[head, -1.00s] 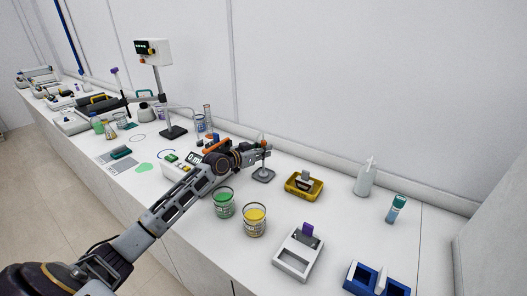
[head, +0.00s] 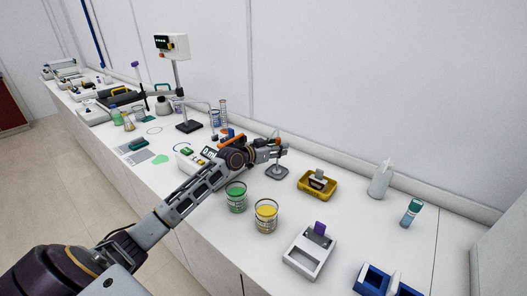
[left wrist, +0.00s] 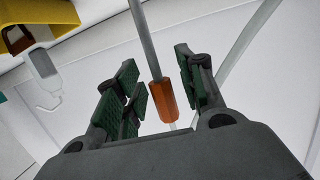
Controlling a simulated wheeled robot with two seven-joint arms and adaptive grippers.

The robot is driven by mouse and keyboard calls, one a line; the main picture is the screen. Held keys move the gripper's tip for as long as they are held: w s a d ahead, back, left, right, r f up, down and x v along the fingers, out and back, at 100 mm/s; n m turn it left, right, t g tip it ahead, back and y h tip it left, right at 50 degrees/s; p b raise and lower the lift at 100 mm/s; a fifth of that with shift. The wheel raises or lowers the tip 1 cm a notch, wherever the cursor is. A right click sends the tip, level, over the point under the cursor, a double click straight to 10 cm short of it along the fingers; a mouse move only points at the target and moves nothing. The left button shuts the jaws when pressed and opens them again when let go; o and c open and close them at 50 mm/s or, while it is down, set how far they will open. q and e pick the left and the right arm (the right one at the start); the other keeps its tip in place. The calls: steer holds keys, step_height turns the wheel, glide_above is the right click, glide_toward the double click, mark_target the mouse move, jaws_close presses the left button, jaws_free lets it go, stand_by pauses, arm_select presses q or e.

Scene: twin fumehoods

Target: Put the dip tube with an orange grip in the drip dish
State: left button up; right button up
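The dip tube, a thin grey rod with an orange grip (left wrist: 162,101), shows in the left wrist view between my left gripper's green-padded fingers (left wrist: 157,72). The fingers are spread, with gaps visible on both sides of the grip. In the head view my left gripper (head: 281,150) is at a small stand with a grey base (head: 277,171); the orange grip is not clear there. I cannot tell for certain which container is the drip dish. A yellow tray (head: 304,187) holding a grey and white piece is right of the stand. My right gripper is not in view.
A green beaker (head: 236,198) and a yellow beaker (head: 265,216) stand in front of the stand. A white holder (head: 301,263), a blue rack (head: 371,279), a wash bottle (head: 380,180) and a teal-capped bottle (head: 411,213) are to the right. The wall runs behind.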

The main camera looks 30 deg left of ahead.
arm_select(q)
steer(key=shift+s+a, duration=0.15)
steer(key=shift+s, duration=0.25)
steer(key=b+v, duration=0.1)
steer(key=v, duration=1)
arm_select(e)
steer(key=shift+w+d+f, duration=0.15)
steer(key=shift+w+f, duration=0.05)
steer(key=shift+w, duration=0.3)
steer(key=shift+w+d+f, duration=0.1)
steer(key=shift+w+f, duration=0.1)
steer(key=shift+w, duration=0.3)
arm_select(q)
steer(key=shift+r, duration=0.1)
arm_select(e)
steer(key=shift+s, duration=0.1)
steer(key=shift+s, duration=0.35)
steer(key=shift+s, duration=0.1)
